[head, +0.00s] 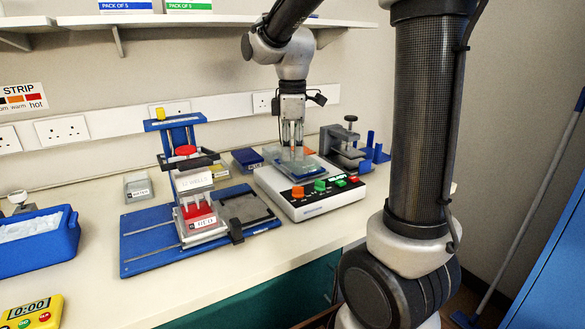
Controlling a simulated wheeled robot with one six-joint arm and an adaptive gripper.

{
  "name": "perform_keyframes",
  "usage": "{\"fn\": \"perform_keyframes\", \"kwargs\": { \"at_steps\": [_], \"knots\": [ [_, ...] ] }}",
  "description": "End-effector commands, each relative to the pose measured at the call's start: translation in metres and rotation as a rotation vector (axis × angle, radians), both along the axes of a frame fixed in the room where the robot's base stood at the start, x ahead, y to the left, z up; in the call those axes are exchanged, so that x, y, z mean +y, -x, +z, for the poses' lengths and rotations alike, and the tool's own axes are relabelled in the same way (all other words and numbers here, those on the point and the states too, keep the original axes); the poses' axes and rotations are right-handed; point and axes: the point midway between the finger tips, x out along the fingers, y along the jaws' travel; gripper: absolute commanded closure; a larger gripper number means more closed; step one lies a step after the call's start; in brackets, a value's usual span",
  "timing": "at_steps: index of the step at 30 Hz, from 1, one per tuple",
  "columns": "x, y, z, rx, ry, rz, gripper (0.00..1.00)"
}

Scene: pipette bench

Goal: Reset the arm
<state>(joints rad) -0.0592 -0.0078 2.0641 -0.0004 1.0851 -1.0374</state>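My gripper (291,150) hangs at the end of my arm, pointing down over the white bench device (318,204) with orange, green and red controls. Its two fingers sit close side by side with a slim gap. Their tips are at or just above a clear plate-like item (297,169) on top of the device. I cannot tell whether they touch it or hold anything.
A blue-based stand (150,240) with a red-topped column and labelled parts is left of the device. A grey clamp-like fixture (342,150) and blue holder (374,150) stand right. A blue tub (40,245) and yellow timer (35,314) are at left. A shelf (130,20) runs above.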

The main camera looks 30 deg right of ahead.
Motion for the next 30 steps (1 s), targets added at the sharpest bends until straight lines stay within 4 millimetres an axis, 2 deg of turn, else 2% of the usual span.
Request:
{"fn": "perform_keyframes", "kwargs": {
  "at_steps": [3,6,22,27,30],
  "knots": [
    [0.000,0.000,0.013,-0.001,0.000,0.000,0.71],
    [0.000,0.000,0.017,0.000,0.000,0.000,0.71],
    [0.000,0.000,0.017,0.000,0.000,-0.017,0.71],
    [0.000,-0.001,0.014,-0.009,-0.001,-0.194,0.71],
    [-0.001,0.013,0.001,0.005,0.001,-0.371,0.71]
  ]
}}
